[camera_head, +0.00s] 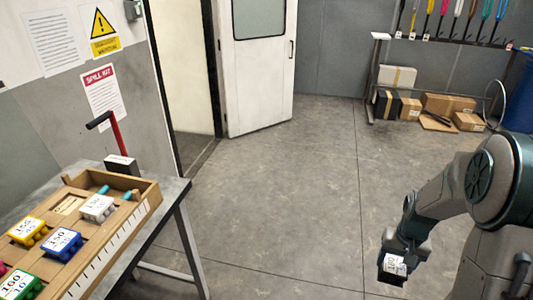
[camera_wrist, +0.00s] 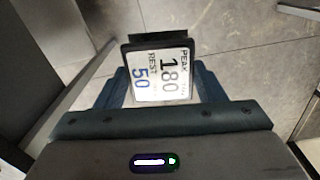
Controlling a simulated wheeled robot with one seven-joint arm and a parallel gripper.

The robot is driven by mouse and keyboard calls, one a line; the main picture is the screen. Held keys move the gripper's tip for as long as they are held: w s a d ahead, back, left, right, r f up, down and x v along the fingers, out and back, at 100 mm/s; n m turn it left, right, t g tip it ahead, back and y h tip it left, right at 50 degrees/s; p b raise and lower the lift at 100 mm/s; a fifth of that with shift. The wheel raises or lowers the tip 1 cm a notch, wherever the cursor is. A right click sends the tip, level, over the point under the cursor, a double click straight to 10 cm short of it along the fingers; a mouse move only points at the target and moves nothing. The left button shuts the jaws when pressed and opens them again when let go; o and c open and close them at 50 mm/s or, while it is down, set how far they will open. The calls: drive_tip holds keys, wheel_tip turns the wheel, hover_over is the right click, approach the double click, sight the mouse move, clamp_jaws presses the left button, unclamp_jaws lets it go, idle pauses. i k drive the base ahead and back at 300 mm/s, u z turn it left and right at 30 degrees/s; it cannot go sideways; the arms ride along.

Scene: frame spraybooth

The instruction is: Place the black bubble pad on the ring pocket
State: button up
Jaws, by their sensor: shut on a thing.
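The black bubble pad (camera_wrist: 160,70) carries a white label reading PEAK 180, REST 50. My gripper (camera_wrist: 162,88) is shut on it, with a finger at each side. In the head view my gripper (camera_head: 400,257) hangs at the lower right over open floor, and the pad (camera_head: 394,267) shows at its tip, label partly visible. A wooden tray (camera_head: 128,224) with pockets lies on the table at the left, far from my gripper. One pocket (camera_head: 68,205) in it looks empty; I cannot tell which pocket is the ring pocket.
Yellow (camera_head: 28,231), blue (camera_head: 62,244), white (camera_head: 97,208) and green (camera_head: 20,284) labelled pads sit in the tray. The grey table (camera_head: 172,192) has metal legs. Floor between table and arm is clear; cardboard boxes (camera_head: 448,104) stand at the back right.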

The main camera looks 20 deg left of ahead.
sight(70, 205)
drive_tip(key=i, duration=1.35)
drive_tip(key=u, duration=3.25)
